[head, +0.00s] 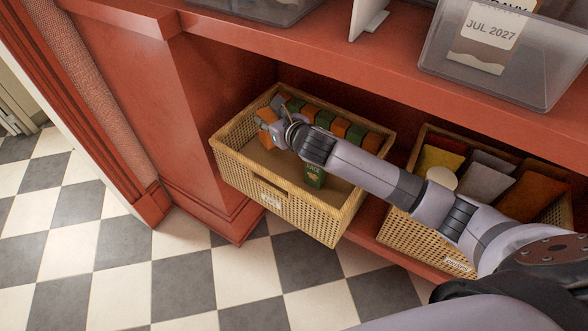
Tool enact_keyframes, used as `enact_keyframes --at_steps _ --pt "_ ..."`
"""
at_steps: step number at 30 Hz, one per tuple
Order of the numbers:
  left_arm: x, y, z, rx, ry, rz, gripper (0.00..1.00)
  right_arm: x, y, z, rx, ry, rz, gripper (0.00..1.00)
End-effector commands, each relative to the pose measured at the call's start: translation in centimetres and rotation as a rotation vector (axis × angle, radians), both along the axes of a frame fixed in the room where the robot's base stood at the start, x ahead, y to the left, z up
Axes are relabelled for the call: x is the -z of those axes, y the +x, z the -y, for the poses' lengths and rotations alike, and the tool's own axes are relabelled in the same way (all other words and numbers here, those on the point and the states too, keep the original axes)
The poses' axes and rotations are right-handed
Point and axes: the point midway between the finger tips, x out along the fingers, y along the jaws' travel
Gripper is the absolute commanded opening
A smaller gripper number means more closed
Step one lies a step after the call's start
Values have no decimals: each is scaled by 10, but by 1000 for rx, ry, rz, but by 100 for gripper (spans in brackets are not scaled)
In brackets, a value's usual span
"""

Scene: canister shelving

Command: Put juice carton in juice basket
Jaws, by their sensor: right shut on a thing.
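The juice basket (228,168) is a wicker basket with a label on its front, on the lower shelf at the left and jutting out over the shelf's edge. A row of orange and green cartons (340,126) stands along its back. A green carton (314,175) stands nearer the front, partly behind my arm. My right gripper (277,129) reaches into the left part of the basket and is shut on an orange juice carton (266,116). The gripper and arm hide part of this carton, and I cannot tell whether its base touches the basket floor. My left gripper is out of view.
A second wicker basket (408,228) with yellow, grey and orange packages stands to the right, partly under my arm. The red upper shelf (330,52) overhangs both, with clear bins (505,85) on it. A red post (190,110) stands left. The checkered floor is clear.

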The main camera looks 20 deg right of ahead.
Motion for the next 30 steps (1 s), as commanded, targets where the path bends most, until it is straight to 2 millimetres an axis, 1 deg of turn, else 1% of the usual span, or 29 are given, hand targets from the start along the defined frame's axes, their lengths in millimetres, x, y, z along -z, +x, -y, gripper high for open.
enact_keyframes --at_steps 3,6,9,12,14,18,21,30 --pt "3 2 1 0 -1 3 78 24 1 0 0 4 -6 0" --pt "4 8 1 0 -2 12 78 42 1 0 0 5 -5 0" --pt "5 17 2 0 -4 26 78 54 1 0 -1 3 -3 0" --pt "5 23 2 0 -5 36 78 60 2 0 -1 3 -1 0" --pt "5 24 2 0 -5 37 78 65 2 0 -1 3 -2 0" --pt "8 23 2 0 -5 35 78 85 1 0 1 4 -5 0" --pt "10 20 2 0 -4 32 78 97 1 0 -1 3 -4 0" --pt "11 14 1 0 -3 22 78 98 1 0 -2 1 0 0"
